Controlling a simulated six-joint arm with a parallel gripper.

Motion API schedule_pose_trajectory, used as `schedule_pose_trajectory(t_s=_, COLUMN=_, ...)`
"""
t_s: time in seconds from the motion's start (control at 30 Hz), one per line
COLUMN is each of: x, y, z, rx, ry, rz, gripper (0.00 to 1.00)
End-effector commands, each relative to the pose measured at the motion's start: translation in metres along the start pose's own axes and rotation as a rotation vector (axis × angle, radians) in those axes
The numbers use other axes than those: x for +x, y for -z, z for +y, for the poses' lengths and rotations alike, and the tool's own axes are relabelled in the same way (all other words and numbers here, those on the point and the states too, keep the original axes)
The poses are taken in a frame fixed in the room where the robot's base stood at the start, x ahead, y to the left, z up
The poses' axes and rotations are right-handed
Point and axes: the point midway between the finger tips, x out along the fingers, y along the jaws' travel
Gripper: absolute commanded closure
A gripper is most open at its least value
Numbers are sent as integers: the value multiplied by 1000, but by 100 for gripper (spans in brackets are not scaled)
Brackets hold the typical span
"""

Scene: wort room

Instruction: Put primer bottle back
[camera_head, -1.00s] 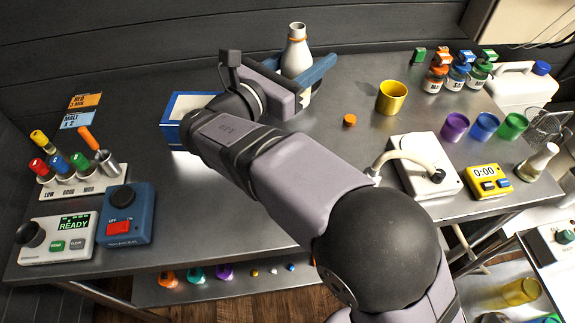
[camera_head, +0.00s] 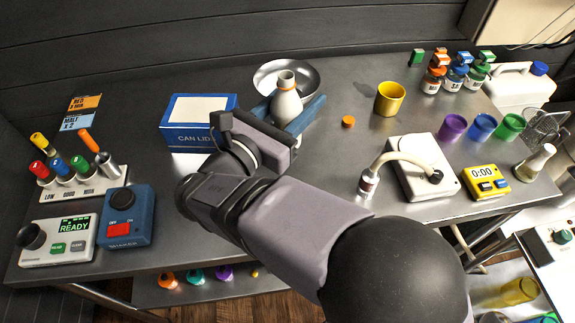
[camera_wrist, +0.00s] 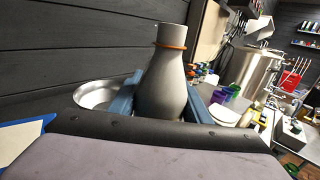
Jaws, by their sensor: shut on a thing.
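A pale bottle (camera_head: 286,102) with an orange ring round its neck, which I take to be the primer bottle, is between the blue fingers of my gripper (camera_head: 291,112). My gripper is shut on it. The bottle is near upright, its open mouth facing up. In the wrist view the bottle (camera_wrist: 160,85) stands between both fingers, and its lower end is hidden by the gripper body. I cannot tell whether its base touches the table. A shallow silver bowl (camera_head: 309,78) is just behind the bottle; it also shows in the wrist view (camera_wrist: 92,95).
A blue and white can-lids box (camera_head: 200,107) stands left of my gripper. To the right are an orange cap (camera_head: 348,122), a yellow cup (camera_head: 390,99) and a white device with a curved hose (camera_head: 425,165). Bare steel table (camera_head: 345,80) lies between bowl and cup.

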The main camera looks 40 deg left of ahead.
Motion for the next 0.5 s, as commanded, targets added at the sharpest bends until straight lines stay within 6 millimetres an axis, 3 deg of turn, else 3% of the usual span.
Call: schedule_pose_trajectory(t_s=0.5, x=0, y=58, z=0, rx=-2, ry=0, rz=-1, gripper=84)
